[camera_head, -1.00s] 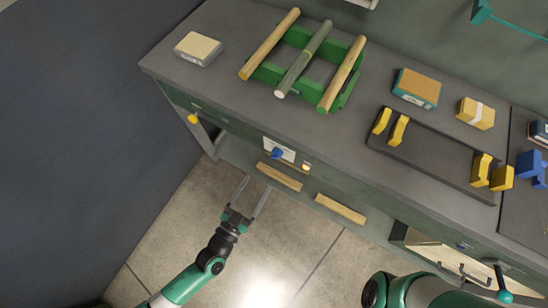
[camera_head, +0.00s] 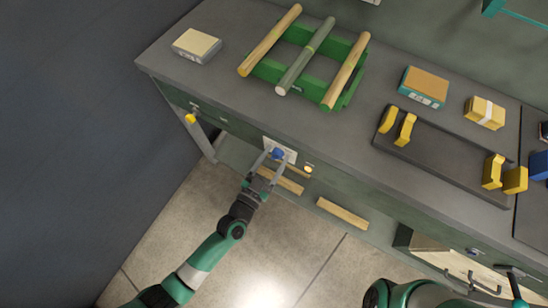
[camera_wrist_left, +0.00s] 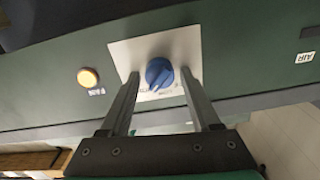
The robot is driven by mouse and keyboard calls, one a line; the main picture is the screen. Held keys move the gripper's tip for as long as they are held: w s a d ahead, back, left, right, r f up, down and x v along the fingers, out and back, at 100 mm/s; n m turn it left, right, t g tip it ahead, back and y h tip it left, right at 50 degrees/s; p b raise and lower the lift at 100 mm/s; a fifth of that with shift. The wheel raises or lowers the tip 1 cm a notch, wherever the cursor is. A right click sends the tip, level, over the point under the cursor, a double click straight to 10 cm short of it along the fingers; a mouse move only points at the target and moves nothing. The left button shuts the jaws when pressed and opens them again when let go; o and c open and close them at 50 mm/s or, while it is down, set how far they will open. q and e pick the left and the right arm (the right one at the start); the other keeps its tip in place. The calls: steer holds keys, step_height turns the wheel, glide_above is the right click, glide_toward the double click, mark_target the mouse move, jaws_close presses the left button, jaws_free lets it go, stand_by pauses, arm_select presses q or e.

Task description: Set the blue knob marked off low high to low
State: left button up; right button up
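The blue knob (camera_head: 278,154) sits on a pale plate on the dark green front of the bench. The left wrist view shows the knob (camera_wrist_left: 158,73) close up. Small lettering on the plate is partly covered and too small to read, and I cannot tell which mark the knob points to. My left gripper (camera_head: 274,159) is open, facing the panel. Its fingertips lie on either side of the knob, with a gap visible between each finger and the knob in the left wrist view.
A lit amber lamp (camera_head: 308,169) is beside the plate. A yellow knob (camera_head: 190,119) is farther left. Wooden strips (camera_head: 342,213) lie below the bench front. The floor around my left arm is clear.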

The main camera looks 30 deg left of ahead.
arm_select(q)
jaws_close()
steer(key=shift+n, duration=0.3)
steer(key=n, duration=0.8)
steer(key=shift+a, duration=0.1)
stand_by(0.6)
steer(key=shift+o, duration=1.3)
jaws_free()
